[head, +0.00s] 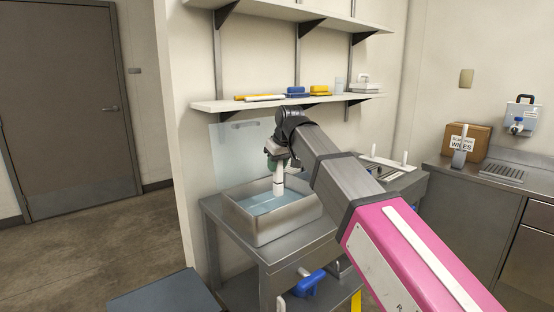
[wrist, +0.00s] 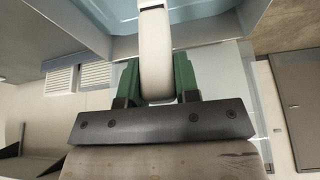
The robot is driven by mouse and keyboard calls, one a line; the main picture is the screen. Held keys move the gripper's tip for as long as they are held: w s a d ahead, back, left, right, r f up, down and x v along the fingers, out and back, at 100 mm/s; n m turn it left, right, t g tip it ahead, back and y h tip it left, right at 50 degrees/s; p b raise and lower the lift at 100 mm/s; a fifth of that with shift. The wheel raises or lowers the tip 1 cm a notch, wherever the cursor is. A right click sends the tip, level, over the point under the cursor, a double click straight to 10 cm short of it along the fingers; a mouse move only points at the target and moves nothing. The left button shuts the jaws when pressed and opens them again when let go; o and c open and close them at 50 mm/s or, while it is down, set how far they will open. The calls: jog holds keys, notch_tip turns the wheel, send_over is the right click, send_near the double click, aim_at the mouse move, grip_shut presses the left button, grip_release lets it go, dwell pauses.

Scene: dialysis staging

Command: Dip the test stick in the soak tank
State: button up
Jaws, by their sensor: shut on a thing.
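My gripper (head: 279,165) reaches over the soak tank (head: 262,236), a steel basin of blue water on a metal stand. The gripper is shut on the white test stick (head: 279,184), which points down toward the water. In the wrist view, the green fingers of my gripper (wrist: 157,80) hold the stick (wrist: 154,45) between them, and the blue tank (wrist: 100,12) shows beyond. I cannot tell whether the stick's lower tip touches the water.
A clear panel (head: 225,155) stands behind the tank. A wall shelf (head: 215,105) above holds yellow and blue items. To the right, a counter carries a wipes box (head: 482,140) and a grated tray (head: 502,174). Open floor (head: 110,245) lies left.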

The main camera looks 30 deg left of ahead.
aim_at(277, 187)
jog(key=shift+f, duration=4.35)
jog(key=shift+r, duration=7.45)
